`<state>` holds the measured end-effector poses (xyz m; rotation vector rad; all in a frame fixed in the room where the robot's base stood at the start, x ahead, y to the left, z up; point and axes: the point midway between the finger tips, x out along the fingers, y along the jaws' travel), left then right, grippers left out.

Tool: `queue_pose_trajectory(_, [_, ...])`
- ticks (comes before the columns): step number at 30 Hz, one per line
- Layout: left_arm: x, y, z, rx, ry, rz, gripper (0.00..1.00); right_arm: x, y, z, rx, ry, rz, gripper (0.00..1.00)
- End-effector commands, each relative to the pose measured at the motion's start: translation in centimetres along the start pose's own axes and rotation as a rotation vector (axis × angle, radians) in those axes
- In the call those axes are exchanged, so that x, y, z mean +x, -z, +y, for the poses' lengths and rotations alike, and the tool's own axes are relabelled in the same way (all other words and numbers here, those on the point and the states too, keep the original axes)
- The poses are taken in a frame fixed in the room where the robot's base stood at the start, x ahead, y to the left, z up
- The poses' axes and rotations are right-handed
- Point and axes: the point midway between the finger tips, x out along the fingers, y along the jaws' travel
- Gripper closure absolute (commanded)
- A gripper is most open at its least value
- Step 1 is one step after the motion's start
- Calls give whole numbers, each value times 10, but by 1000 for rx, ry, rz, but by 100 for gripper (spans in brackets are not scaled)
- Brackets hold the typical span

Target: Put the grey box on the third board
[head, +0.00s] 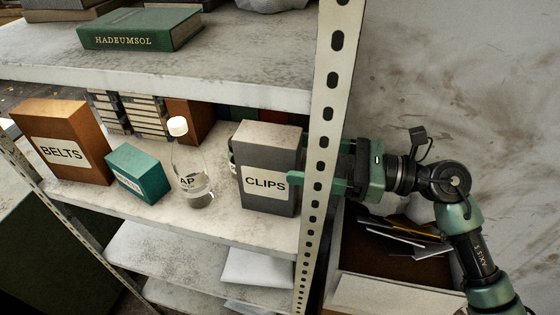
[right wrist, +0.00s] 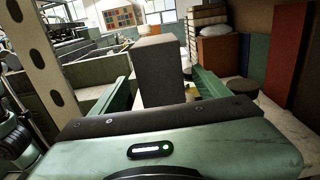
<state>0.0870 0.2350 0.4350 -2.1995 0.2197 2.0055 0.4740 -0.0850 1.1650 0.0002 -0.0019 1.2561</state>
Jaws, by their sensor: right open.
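The grey box (head: 268,146), labelled CLIPS, stands upright on a shelf board (head: 225,225) at its right end, beside the perforated post. My right gripper (head: 300,168) reaches in from the right past the post and is open. One green finger shows at the front right of the box; the other is hidden behind it in the head view. In the right wrist view the grey box (right wrist: 160,72) stands between the two spread fingers of the gripper (right wrist: 163,95), with no clear grip on it. My left gripper is not in view.
On the same board stand a clear bottle (head: 188,160), a teal box (head: 138,173) and a brown BELTS box (head: 62,140). The board above holds a green book (head: 140,29). Lower boards (head: 195,258) have free room. The perforated post (head: 325,130) is close to my right arm.

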Motion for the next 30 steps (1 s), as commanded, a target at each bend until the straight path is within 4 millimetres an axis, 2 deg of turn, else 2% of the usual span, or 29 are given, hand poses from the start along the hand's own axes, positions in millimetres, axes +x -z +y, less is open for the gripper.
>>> queue_pose_trajectory(1, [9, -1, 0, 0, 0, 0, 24, -11, 6, 0, 0, 2, 4, 24])
queue_pose_trajectory(3, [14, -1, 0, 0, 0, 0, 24, -23, 5, 0, -1, 2, 4, 24])
queue_pose_trajectory(9, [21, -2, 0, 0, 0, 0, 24, -45, 2, 0, 0, 0, 1, 24])
queue_pose_trajectory(25, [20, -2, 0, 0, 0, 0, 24, -49, -1, 0, 1, -1, 0, 24])
queue_pose_trajectory(28, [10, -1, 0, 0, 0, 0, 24, -49, -11, 0, 0, -1, -1, 24])
queue_pose_trajectory(30, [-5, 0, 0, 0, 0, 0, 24, -49, -26, 0, 0, -1, -1, 24])
